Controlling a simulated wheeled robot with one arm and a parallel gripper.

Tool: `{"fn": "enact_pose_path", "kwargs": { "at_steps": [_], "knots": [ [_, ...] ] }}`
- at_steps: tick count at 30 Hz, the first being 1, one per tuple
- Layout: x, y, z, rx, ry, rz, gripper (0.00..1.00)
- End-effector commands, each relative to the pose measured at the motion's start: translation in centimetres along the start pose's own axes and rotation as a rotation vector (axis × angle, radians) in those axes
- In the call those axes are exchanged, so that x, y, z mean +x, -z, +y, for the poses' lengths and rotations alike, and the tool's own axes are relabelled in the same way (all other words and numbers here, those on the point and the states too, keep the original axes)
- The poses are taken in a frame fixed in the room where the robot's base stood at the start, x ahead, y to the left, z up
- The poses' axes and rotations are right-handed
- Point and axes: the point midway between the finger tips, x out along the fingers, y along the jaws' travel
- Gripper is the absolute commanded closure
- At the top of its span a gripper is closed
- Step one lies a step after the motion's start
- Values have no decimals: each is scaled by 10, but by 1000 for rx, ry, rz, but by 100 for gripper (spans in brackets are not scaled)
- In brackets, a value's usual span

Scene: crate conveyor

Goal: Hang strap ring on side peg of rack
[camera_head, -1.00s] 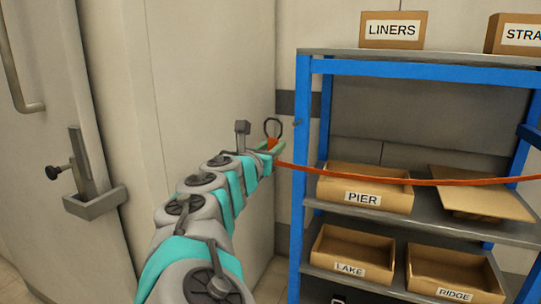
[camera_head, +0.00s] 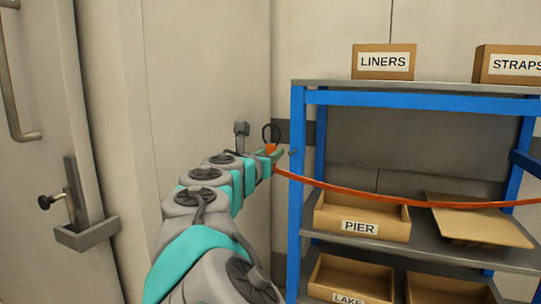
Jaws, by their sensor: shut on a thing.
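The strap runs from my gripper to the right across the front of the rack (camera_head: 297,200) and out of the picture.
Boxes marked LINERS (camera_head: 384,62) and STRAPS (camera_head: 508,65) stand on the rack's top. The PIER bin (camera_head: 361,217) and a tilted cardboard piece (camera_head: 475,222) are on the shelf below. A door with a latch (camera_head: 87,233) is at left.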

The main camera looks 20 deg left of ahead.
Motion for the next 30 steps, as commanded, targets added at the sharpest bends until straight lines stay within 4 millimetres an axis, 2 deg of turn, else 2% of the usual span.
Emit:
{"fn": "enact_pose_path", "kwargs": {
  "at_steps": [5, 30],
  "knots": [
    [0, -1, -17, -1, 0, -2, 100],
    [-1, -6, -132, 1, 1, -5, 100]
  ]
}}
